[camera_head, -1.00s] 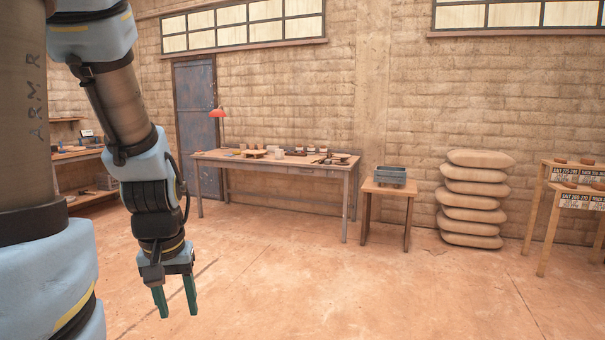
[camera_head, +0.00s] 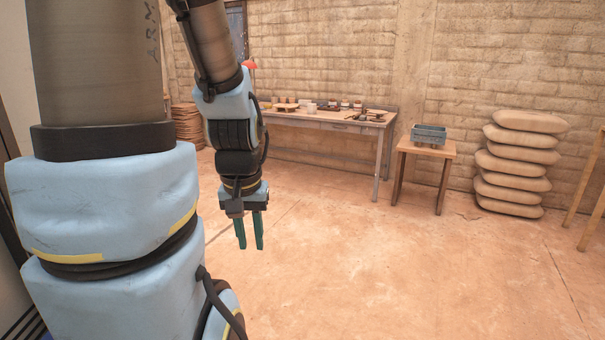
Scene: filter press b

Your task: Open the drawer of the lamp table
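The lamp table (camera_head: 384,156) is a long wooden-topped workbench with grey legs against the brick wall, across the floor from me. Its red lamp (camera_head: 249,65) shows at the left end, partly behind my arm. A drawer front seems to show under the tabletop (camera_head: 342,127), but it is too small to tell its handle or whether it stands open. My arm hides the table's left part. My gripper (camera_head: 250,246) points down with its two green fingers apart and nothing between them. It hangs in front of the table, well short of it.
A small wooden stool table (camera_head: 443,151) with a grey bin (camera_head: 429,133) stands right of the lamp table. A stack of sacks (camera_head: 513,177) is further right, near another wooden stand's legs (camera_head: 590,205). Pots and tools lie on the lamp table. The floor (camera_head: 400,265) between is clear.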

